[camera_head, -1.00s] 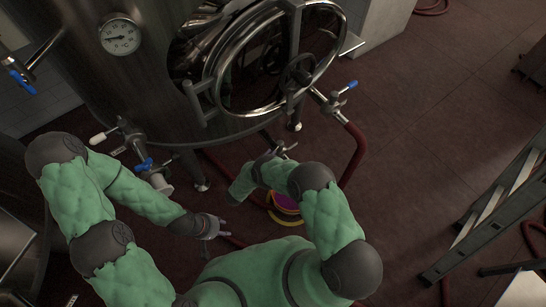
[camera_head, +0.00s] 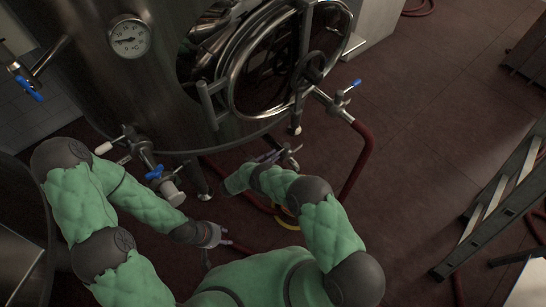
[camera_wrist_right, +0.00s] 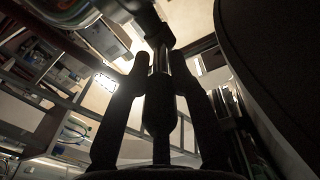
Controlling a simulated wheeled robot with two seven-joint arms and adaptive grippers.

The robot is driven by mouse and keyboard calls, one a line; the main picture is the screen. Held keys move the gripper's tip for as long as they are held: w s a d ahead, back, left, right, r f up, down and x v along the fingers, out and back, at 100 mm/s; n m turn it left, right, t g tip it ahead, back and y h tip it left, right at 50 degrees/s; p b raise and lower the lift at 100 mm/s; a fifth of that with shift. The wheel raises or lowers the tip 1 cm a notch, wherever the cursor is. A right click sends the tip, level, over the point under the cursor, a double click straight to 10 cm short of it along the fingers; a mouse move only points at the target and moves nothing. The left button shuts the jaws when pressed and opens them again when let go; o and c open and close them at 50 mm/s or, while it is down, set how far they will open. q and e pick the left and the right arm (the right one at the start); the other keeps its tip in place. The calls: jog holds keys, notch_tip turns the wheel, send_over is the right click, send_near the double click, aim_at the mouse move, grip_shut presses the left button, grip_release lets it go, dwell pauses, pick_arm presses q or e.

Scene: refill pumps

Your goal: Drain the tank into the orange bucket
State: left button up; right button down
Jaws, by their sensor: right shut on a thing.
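The steel tank (camera_head: 95,75) stands at upper left. My right gripper (camera_head: 276,157) is low under its front, by a small metal outlet valve (camera_head: 291,158). In the right wrist view, its two dark fingers (camera_wrist_right: 160,110) are shut on a dark valve handle (camera_wrist_right: 158,85). Its exact contact is too dark to tell. Only a yellow-orange rim (camera_head: 287,219) of the bucket shows, behind my right forearm; its inside is hidden. My left gripper (camera_head: 224,241) hangs empty above the floor, left of the bucket; its finger gap is too small to tell.
A blue-handled valve (camera_head: 155,172) sticks out of the tank at left. Another blue-handled valve (camera_head: 353,86) feeds a red hose (camera_head: 357,160) down to the floor. A ladder (camera_head: 490,205) stands at right. The floor (camera_head: 415,130) between is clear.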

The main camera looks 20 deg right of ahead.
jog(key=c, duration=1.1)
grip_release()
jog(key=shift+w+r, duration=0.4)
jog(key=shift+r, duration=0.05)
jog(key=shift+s+f, duration=0.1)
jog(key=shift+f, duration=0.1)
jog(key=shift+s+f, duration=0.1)
jog(key=v, duration=1.2)
